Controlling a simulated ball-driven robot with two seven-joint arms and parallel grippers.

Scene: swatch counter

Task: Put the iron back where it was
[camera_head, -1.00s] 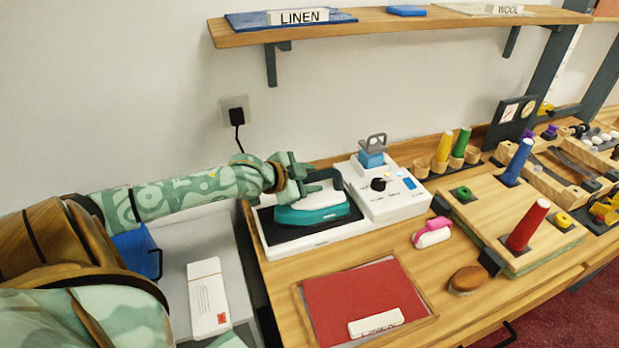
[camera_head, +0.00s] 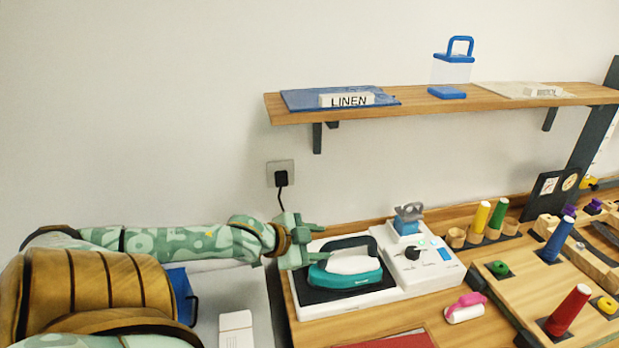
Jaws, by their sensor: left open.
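The iron (camera_head: 345,271) has a teal base and a white top. It rests on the dark pad of a white base station (camera_head: 368,302) on the counter. My left gripper (camera_head: 318,242) is open, with its fingers above and beside the left end of the iron. I cannot tell whether a finger touches the iron. My right gripper is not in view.
A control box (camera_head: 428,270) with a knob stands right of the iron. A shelf (camera_head: 420,107) hangs above; a wall socket (camera_head: 281,173) is behind.

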